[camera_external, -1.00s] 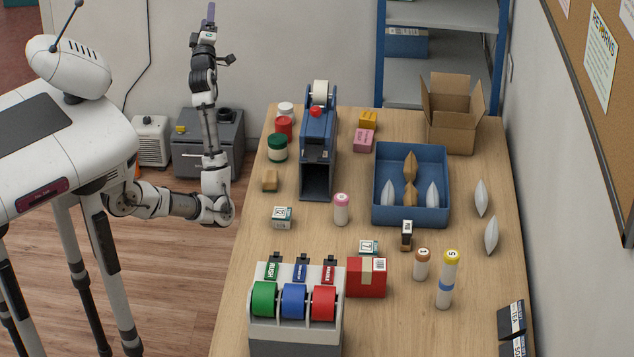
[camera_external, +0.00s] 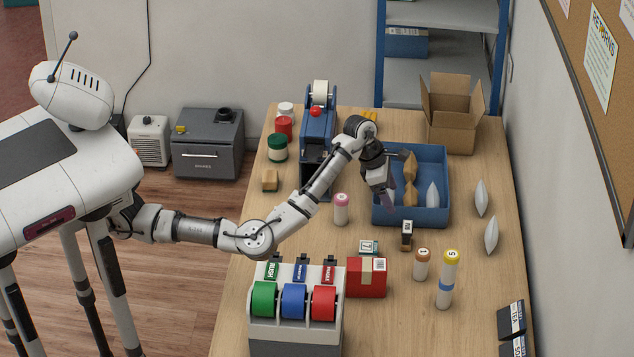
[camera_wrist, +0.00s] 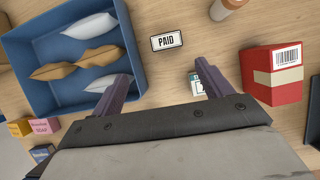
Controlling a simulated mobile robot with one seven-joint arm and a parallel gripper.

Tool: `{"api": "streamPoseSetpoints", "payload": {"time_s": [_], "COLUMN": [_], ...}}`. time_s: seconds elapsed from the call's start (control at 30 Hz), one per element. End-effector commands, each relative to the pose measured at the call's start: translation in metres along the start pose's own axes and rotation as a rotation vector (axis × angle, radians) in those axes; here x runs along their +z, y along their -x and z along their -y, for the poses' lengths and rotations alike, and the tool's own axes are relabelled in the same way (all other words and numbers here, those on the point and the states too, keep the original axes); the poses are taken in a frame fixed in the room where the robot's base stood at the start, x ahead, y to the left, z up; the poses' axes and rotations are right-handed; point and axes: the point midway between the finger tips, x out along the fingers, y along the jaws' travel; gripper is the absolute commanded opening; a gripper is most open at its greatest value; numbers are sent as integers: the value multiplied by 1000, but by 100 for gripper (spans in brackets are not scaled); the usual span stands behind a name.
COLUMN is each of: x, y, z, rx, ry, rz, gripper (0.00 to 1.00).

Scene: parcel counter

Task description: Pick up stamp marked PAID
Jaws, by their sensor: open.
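The stamp marked PAID (camera_wrist: 166,41) lies ahead of my fingertips in the wrist view, its white label facing up. In the external view the stamp (camera_external: 406,236) is a small dark block with a white label, just in front of the blue tray. My gripper (camera_external: 388,200) hangs above the tray's near left part, pointing down, behind and left of the stamp. In the wrist view my gripper (camera_wrist: 172,85) is open, with nothing held between its two purple-grey fingers.
The blue tray (camera_wrist: 62,103) holds white and brown packets. A red box (camera_wrist: 275,78) and a small white-and-teal block (camera_external: 368,247) are near the stamp. A brown-capped bottle (camera_external: 422,264) stands to its right. The tape dispenser (camera_external: 295,335) is at the front left.

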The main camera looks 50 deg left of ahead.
Motion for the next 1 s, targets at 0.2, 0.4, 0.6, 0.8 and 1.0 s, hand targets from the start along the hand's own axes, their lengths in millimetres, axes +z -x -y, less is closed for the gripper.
{"api": "streamPoseSetpoints", "payload": {"time_s": [0.2, 0.4, 0.6, 0.8, 1.0], "x": [0, -1, -1, 0, -1], "y": [-22, -62, -85, -101, -131], "z": [13, 13, 13, 14, 14], "rx": [-30, -29, -27, -28, -27], "ry": [3, 2, 3, 2, 2], "rz": [-22, -19, -17, -18, -17], "gripper": [78, 78, 78, 78, 78]}}
